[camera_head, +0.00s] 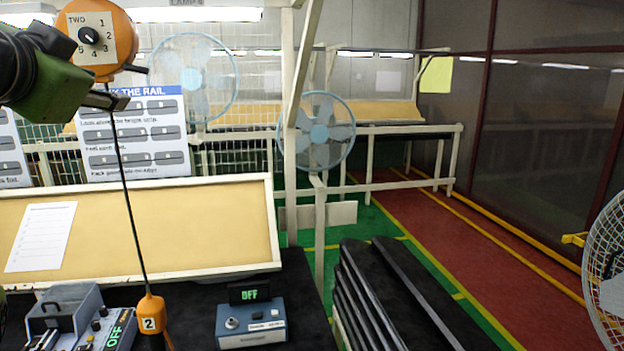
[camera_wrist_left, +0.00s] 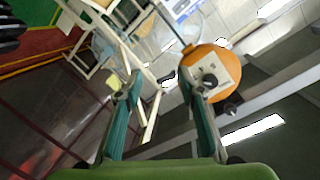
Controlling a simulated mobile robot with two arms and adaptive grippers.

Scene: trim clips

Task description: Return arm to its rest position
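My left gripper (camera_head: 131,87) is raised at the upper left of the head view, its green body partly cut by the left edge. In the left wrist view the two fingers of my left gripper (camera_wrist_left: 160,79) stand apart with nothing between their tips. An orange round unit with a numbered dial plate (camera_head: 101,28) hangs close by and overlaps the gripper in the head view. The orange unit (camera_wrist_left: 220,70) shows beyond the right finger in the wrist view; I cannot tell whether they touch.
A black cable runs down from the orange unit to an orange tool marked 2 (camera_head: 152,312). A blue box with an OFF display (camera_head: 252,322) and a grey device (camera_head: 65,306) stand on the dark bench. Black strips (camera_head: 385,300) lie right. Fans stand behind; the red walkway (camera_head: 480,240) is clear.

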